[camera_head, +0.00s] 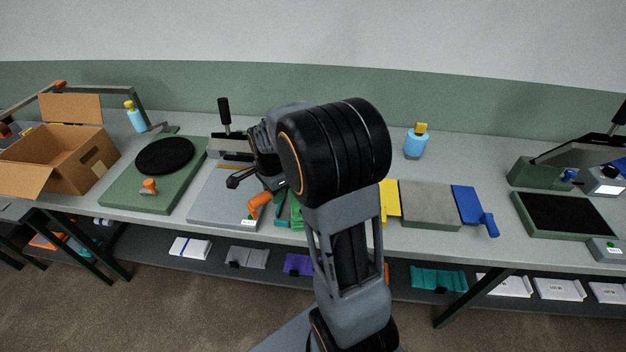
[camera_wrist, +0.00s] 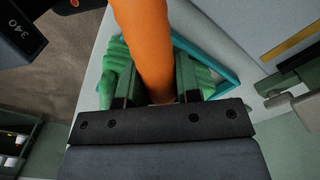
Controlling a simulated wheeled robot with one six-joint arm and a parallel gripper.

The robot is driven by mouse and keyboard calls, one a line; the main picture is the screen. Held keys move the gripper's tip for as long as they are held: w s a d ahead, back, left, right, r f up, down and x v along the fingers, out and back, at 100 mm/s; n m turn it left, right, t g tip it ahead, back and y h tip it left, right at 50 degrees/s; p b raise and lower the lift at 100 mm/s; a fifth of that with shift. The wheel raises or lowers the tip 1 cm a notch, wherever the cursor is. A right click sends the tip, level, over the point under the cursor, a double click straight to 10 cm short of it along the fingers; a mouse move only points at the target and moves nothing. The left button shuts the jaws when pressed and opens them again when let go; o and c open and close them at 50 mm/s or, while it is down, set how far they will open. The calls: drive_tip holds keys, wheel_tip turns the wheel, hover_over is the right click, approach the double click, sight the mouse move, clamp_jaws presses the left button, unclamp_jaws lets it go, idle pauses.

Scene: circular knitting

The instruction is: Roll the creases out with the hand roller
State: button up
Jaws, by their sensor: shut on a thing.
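My gripper (camera_wrist: 158,92) is shut on a thick orange cylinder, which looks like the hand roller (camera_wrist: 145,45); its far end runs out of the top of the wrist view. In the head view an orange piece (camera_head: 258,204) shows just below my wrist, over the front of a grey plate (camera_head: 215,205). Bunched green fabric with ridges (camera_wrist: 118,72) lies beside and behind the fingers; part of it shows in the head view (camera_head: 297,212). My arm hides much of this area in the head view. I cannot tell whether the roller touches the fabric.
A teal frame edge (camera_wrist: 228,66) lies around the green fabric. To the right are a yellow piece (camera_head: 390,199), a grey board (camera_head: 429,204) and a blue piece with a handle (camera_head: 472,206). A cardboard box (camera_head: 62,160) and a green press base (camera_head: 186,178) stand left.

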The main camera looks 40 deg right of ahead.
drive_tip(key=shift+s, duration=0.1)
drive_tip(key=shift+s+a, duration=0.6)
drive_tip(key=shift+s, duration=0.35)
drive_tip(key=shift+w, duration=0.1)
drive_tip(key=shift+w+d, duration=0.6)
drive_tip(key=shift+w, duration=0.35)
drive_tip(key=shift+s+a, duration=0.3)
drive_tip(key=shift+s, duration=0.25)
drive_tip(key=shift+s+a, duration=0.3)
drive_tip(key=shift+s, duration=0.2)
